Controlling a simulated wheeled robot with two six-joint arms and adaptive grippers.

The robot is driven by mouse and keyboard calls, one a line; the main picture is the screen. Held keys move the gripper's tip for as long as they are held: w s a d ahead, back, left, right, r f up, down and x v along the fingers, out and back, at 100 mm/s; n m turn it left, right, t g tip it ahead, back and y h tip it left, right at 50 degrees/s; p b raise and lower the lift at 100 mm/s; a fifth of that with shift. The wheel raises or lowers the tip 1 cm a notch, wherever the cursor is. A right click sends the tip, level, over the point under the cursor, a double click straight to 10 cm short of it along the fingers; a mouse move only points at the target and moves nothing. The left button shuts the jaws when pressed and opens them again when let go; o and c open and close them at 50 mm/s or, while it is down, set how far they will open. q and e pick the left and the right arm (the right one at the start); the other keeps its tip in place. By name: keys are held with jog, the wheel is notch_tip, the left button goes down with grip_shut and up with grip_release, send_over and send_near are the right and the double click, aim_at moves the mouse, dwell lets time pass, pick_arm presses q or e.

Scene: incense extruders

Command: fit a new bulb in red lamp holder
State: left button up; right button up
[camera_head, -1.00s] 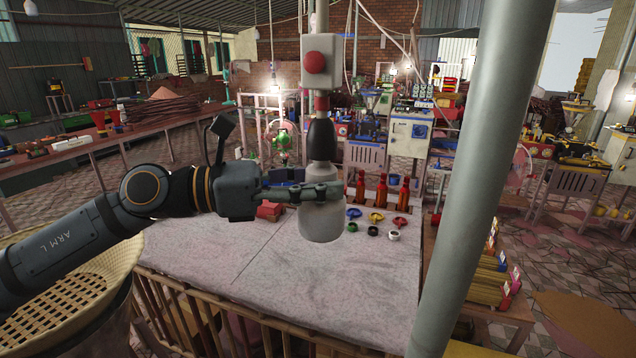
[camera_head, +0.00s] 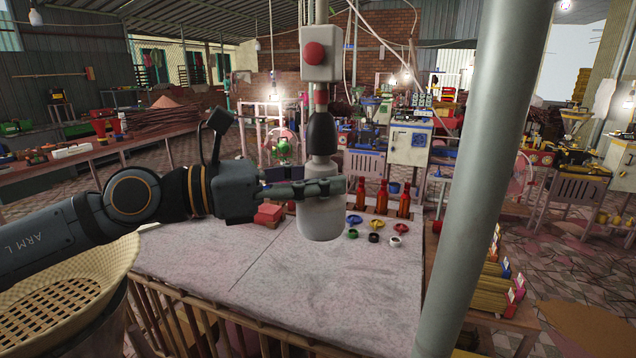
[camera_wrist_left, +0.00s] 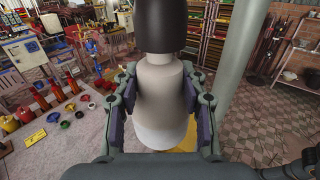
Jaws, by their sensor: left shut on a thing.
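The lamp holder (camera_head: 321,134) hangs from above as a black socket with a red band (camera_head: 321,98) at its top. A white bottle-shaped bulb (camera_head: 320,222) stands upright directly beneath it, its neck meeting the socket's lower rim. Whether it is seated or merely touching cannot be told. My left gripper (camera_head: 320,188) is shut around the bulb's upper body from the left. In the left wrist view, the two fingers (camera_wrist_left: 161,110) flank the white bulb (camera_wrist_left: 160,85), and the black socket (camera_wrist_left: 160,25) sits over its neck. My right gripper is out of view.
A grey box with a red button (camera_head: 316,54) hangs above the holder. A pale table (camera_head: 230,275) below carries red bottles (camera_head: 404,200) and small coloured dishes (camera_head: 355,219). A thick grey post (camera_head: 480,180) stands at the right. A woven basket (camera_head: 70,290) is at lower left.

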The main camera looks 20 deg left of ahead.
pick_arm(q)
jog(key=shift+r+t, duration=0.15)
jog(key=shift+t, duration=0.15)
jog(key=shift+n+t+y+b, duration=0.6)
jog(key=shift+r, duration=0.1)
jog(key=o, duration=1.2)
jog(key=shift+s, duration=0.1)
